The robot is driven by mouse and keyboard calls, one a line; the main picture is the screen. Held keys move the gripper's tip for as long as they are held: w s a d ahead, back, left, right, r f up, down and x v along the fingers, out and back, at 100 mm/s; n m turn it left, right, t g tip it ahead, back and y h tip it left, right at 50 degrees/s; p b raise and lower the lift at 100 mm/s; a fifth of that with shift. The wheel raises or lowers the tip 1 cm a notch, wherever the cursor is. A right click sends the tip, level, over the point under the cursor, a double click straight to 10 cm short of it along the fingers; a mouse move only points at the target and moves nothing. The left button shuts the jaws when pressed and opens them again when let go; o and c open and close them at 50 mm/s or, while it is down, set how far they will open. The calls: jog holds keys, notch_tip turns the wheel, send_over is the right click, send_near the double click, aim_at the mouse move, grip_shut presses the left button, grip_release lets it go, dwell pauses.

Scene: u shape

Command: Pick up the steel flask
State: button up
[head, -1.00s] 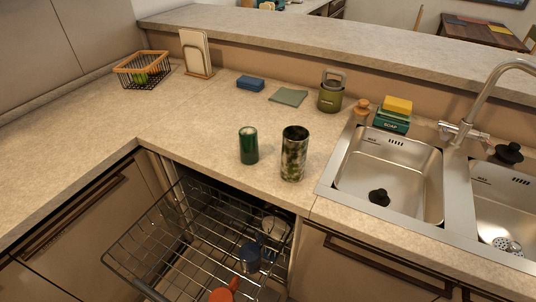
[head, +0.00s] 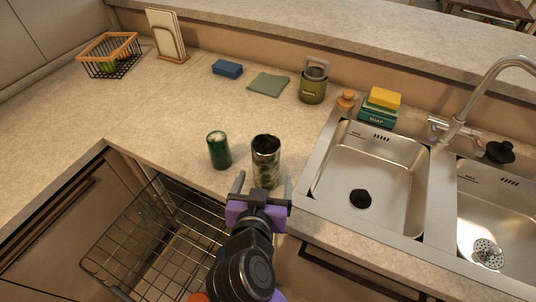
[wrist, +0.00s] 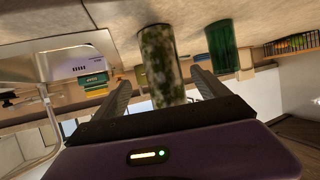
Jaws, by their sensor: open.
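A camouflage-patterned cylinder (head: 265,152), which looks to be the steel flask, stands upright near the counter's front edge, left of the sink. My gripper (head: 263,180) is open and empty, low in front of it, with one finger to each side of its lower part in the head view. In the wrist view, which looks upside down, the flask (wrist: 160,62) appears between the two fingers of the gripper (wrist: 160,80). I cannot tell whether the fingers reach around it. My gripper hides part of its base in the head view.
A dark green cylinder (head: 219,150) stands close left of the flask. The sink (head: 330,195) is to the right. An open dishwasher rack (head: 130,235) lies below the counter. An olive canister (head: 313,88), cloth (head: 269,84) and blue sponge (head: 227,69) are farther back.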

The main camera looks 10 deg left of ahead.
jog(key=shift+a+p+x, duration=0.15)
jog(key=shift+p+x, duration=0.35)
jog(key=shift+x, duration=1.4)
jog(key=shift+a+p+x, duration=0.1)
jog(key=shift+p+x, duration=0.35)
jog(key=shift+x, duration=1.45)
jog(key=shift+f, duration=0.1)
grip_shut()
